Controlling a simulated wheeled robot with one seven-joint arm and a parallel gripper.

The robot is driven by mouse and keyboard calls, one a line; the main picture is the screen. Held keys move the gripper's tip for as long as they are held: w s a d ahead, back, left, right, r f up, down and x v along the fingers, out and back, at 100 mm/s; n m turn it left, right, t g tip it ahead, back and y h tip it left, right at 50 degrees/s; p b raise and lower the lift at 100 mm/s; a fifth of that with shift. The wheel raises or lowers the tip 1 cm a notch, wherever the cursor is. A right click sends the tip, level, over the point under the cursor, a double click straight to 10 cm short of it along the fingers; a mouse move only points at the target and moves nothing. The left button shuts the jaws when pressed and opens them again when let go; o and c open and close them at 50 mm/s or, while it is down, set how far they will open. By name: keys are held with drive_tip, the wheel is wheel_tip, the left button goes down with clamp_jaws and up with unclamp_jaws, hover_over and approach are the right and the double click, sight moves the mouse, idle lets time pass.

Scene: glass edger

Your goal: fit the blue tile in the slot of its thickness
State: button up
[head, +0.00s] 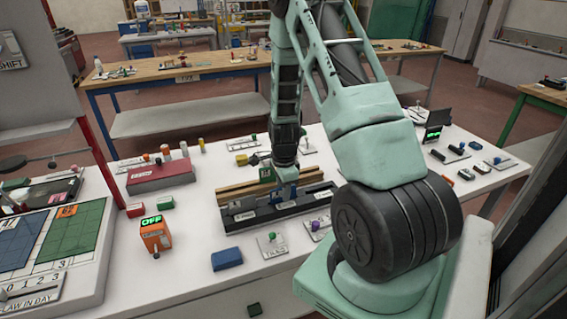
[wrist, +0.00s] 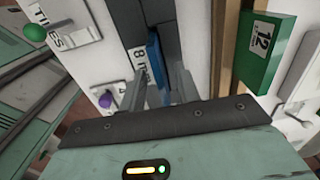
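The blue tile (wrist: 154,62) stands on edge in the dark slotted block, beside a white label that reads "8" and part of "mm". The dark block (head: 262,214) lies on the white table and carries several white labels. My gripper (wrist: 160,72) is over the block, with one finger on each side of the blue tile. Gaps show between fingers and tile, so it looks open. In the head view my gripper (head: 287,178) is small and partly hidden by my arm. How deep the tile sits is hidden.
A green tile (wrist: 262,48) marked 12 stands in the wooden rack (head: 235,190) behind the block. A blue box (head: 226,259), an orange "OFF" device (head: 155,234) and a plate with a green knob (head: 271,243) lie in front and left. Bare table surrounds them.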

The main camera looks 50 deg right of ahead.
wheel_tip(320, 180, up, 16)
drive_tip(key=b, duration=0.1)
drive_tip(key=shift+s+b, duration=0.15)
drive_tip(key=shift+b, duration=0.25)
drive_tip(key=shift+a+f, duration=0.1)
drive_tip(key=shift+a, duration=0.05)
idle(0.3)
drive_tip(key=s+a+r+n+y, duration=0.1)
drive_tip(key=a+r+n, duration=0.2)
drive_tip(key=a+n, duration=1.85)
drive_tip(key=s+a+n+b, duration=0.1)
drive_tip(key=s+a+n, duration=0.9)
drive_tip(key=s+a, duration=0.5)
drive_tip(key=a, duration=0.3)
drive_tip(key=shift+s+a+n, duration=0.35)
drive_tip(key=shift+s+a, duration=0.05)
